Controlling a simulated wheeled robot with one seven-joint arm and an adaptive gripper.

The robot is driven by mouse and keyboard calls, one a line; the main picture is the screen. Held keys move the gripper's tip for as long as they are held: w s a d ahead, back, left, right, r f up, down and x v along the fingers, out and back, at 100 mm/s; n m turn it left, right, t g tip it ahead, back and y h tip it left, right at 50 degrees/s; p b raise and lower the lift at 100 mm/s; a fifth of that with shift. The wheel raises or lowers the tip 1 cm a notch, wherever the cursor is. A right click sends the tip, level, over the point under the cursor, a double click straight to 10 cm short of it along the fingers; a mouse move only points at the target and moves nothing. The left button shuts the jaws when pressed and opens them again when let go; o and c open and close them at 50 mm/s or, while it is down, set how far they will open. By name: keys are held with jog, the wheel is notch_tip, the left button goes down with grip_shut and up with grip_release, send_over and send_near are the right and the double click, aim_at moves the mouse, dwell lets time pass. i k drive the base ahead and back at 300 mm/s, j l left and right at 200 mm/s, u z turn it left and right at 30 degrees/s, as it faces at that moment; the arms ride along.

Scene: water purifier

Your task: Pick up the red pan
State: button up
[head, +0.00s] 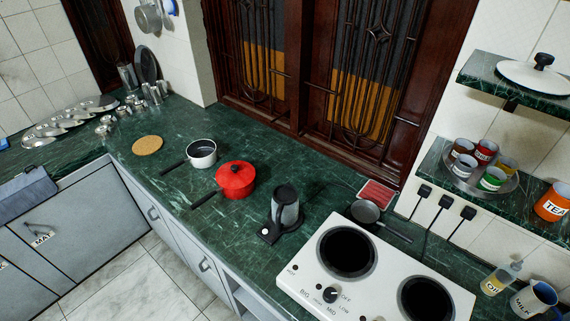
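The red pan (236,183) stands upright on the green marble counter in the head view, a little left of the middle. It has a red lid with a dark knob on top. Its dark handle (206,199) points to the lower left, toward the counter's front edge. My gripper is not in view, so its place relative to the pan is hidden.
A white pot (201,153) stands just behind and left of the red pan. A small grey pan (366,212) and cork mat (147,146) also lie on the counter.

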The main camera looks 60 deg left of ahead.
aim_at(241, 194)
jog(key=u, duration=2.55)
